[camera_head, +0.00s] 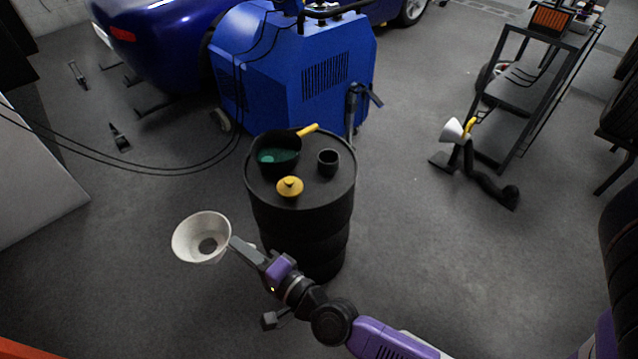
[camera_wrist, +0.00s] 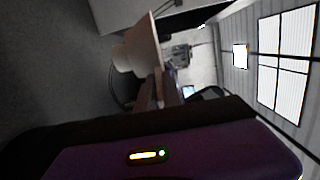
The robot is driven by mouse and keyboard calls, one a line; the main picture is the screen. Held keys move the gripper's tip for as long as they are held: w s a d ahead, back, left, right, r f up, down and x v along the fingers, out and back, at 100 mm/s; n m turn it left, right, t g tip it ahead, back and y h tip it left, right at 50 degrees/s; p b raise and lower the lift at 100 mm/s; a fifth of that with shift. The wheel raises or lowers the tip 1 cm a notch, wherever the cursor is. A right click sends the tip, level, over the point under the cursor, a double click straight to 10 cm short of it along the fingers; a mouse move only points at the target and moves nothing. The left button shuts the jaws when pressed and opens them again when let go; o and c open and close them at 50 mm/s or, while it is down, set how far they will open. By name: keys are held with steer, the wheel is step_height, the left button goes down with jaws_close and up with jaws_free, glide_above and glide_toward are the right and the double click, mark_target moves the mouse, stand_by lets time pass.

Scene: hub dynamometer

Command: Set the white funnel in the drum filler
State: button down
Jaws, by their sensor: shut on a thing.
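The white funnel (camera_head: 186,237) is held in the air left of the black drum, its wide mouth facing up; it also shows in the wrist view (camera_wrist: 146,45). My gripper (camera_head: 236,246) is shut on the funnel's right side; the fingers also show in the wrist view (camera_wrist: 160,92). The black drum (camera_head: 300,222) stands upright. On its top is a short open black cup-like opening (camera_head: 328,168), which looks like the drum filler. The funnel is apart from the drum. Its lower spout is mostly hidden in the head view.
A dark pan (camera_head: 279,168) with green inside and a yellow handle, and a yellow knobbed cap (camera_head: 290,187), sit on the drum top. A blue machine (camera_head: 300,75) stands behind. A second white cone-shaped thing (camera_head: 453,131) is at right near a black cart (camera_head: 515,100).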

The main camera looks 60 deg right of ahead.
steer(key=w+d+r+m+h+b, duration=0.1)
steer(key=d+h+b, duration=0.15)
steer(key=d, duration=0.55)
steer(key=w+d+r+m+h+b, duration=0.1)
steer(key=d+m+h+b, duration=0.15)
steer(key=d, duration=0.55)
steer(key=s+d+r+m+g+h+p, duration=0.1)
steer(key=s+d+r+g+h+p, duration=0.15)
steer(key=d+r, duration=0.7)
steer(key=s+d+r+m+g+h+p, duration=0.15)
steer(key=s+d+r, duration=0.25)
steer(key=d, duration=1)
steer(key=shift+t, duration=0.5)
steer(key=shift+s+d+f+b, duration=0.15)
steer(key=shift+f+b, duration=2.2)
steer(key=shift+f, duration=2.6)
steer(key=shift+s+d+f+b, duration=0.1)
steer(key=shift+f+b, duration=2.25)
steer(key=shift+f, duration=2.6)
steer(key=shift+a, duration=0.1)
